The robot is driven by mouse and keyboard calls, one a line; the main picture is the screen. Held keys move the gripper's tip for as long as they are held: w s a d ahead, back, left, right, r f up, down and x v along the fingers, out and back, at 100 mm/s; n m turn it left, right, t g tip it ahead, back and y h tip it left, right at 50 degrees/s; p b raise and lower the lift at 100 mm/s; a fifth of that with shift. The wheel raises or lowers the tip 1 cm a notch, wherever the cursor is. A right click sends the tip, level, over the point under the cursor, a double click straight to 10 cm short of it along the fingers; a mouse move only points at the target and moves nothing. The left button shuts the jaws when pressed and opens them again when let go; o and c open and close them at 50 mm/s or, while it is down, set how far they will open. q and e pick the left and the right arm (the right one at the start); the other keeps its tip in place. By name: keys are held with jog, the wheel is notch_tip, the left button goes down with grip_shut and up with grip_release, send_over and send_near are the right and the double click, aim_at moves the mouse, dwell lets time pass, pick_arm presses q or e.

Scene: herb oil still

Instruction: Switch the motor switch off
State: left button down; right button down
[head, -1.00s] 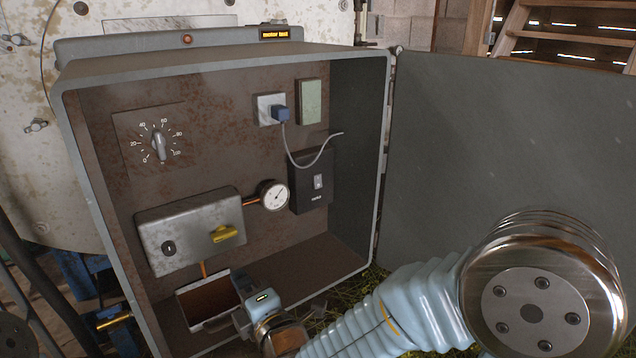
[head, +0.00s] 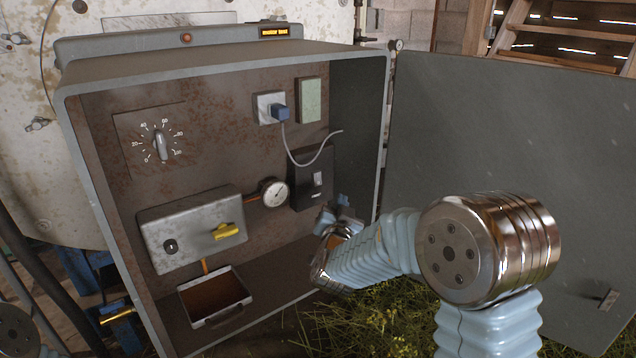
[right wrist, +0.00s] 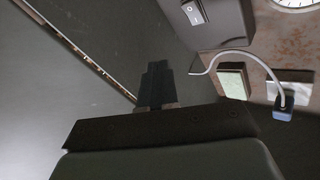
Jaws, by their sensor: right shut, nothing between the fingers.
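The motor switch is a small light rocker (head: 318,179) on a black box (head: 301,190) at the right of the cabinet's back wall. In the right wrist view the rocker (right wrist: 192,13) shows its I and O marks at the top edge. I cannot tell which side is pressed in. My right gripper (head: 341,205) is inside the cabinet, just below and right of the black box, apart from the rocker. Its fingers (right wrist: 156,85) are shut and empty in the right wrist view. My left gripper is out of view.
The cabinet's open door (head: 500,130) stands at the right. A blue plug (head: 280,113) with a loose grey cable hangs above the black box. A round gauge (head: 274,192), a metal box with a yellow handle (head: 225,231) and a tray (head: 245,300) are to the left.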

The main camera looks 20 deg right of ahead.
aim_at(318, 179)
jog(key=shift+w+d+r+m+h, duration=0.15)
jog(key=shift+d+m+h, duration=0.25)
jog(key=shift+d+m, duration=0.7)
jog(key=shift+w+a, duration=0.15)
jog(key=shift+a, duration=0.1)
jog(key=shift+w+a+f+p, duration=0.2)
jog(key=shift+w+a, duration=0.25)
jog(key=shift+w, duration=0.9)
jog(key=shift+w+a+f+p, duration=0.15)
jog(key=shift+w+a, duration=0.25)
jog(key=shift+w, duration=0.95)
jog(key=shift+w+a+f+p, duration=0.1)
jog(key=shift+w+a+f, duration=0.25)
jog(key=shift+w, duration=1)
jog(key=shift+a+r, duration=0.1)
jog(key=shift+w, duration=0.1)
jog(key=shift+w+a, duration=0.15)
jog(key=shift+w, duration=0.15)
